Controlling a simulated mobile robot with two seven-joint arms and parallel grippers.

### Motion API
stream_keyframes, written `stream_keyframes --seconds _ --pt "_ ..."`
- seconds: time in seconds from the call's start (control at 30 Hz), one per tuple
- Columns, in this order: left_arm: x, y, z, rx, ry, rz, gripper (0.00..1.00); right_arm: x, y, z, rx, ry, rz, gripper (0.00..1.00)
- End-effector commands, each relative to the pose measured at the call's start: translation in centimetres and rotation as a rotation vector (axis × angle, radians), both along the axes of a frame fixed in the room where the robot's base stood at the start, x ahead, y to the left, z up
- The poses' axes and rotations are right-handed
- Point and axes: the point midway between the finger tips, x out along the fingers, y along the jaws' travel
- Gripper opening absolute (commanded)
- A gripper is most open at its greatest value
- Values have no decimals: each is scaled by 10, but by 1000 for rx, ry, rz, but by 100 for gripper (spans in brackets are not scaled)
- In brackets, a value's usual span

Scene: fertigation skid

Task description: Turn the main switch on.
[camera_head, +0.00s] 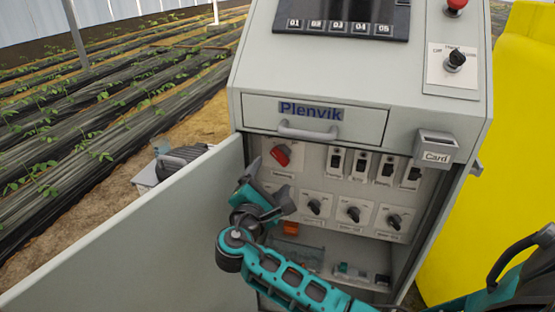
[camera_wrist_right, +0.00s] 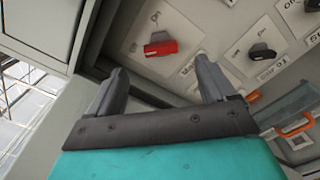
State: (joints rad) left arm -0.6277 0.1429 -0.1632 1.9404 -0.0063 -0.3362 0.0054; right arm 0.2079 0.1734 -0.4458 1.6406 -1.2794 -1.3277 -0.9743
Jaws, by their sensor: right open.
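The main switch (camera_head: 281,155) is a red rotary knob on a light plate at the upper left of the open cabinet's inner panel. Its knob looks slanted in the head view. In the right wrist view the red knob (camera_wrist_right: 160,47) lies about level, ahead of the space between my fingertips. My right gripper (camera_head: 262,198) is in front of the panel, just below and left of the main switch, its fingers apart. In the right wrist view the gripper (camera_wrist_right: 160,75) is empty and no contact with the knob shows. My left gripper is out of view.
The cabinet door (camera_head: 140,235) stands open on the left. Several black switches (camera_head: 353,214) and breakers (camera_head: 360,165) fill the panel. Above are a drawer handle (camera_head: 308,131) and a selector (camera_head: 454,61). A card holder (camera_head: 437,147) juts out at right, near a yellow tank (camera_head: 515,130).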

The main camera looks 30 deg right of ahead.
Motion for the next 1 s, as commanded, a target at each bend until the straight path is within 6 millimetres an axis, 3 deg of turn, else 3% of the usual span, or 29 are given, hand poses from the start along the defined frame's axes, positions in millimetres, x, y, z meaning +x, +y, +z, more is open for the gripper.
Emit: stream_keyframes --seconds 0.2,0.4,0.83,1.0 --pt "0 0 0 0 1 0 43 30 -36 0 -2 0 -1 84" --pt "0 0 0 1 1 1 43 48 -56 0 1 1 0 84" --pt "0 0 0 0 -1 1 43 53 -63 -1 3 0 1 84" --pt "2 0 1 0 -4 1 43 53 -63 -1 3 0 1 67"
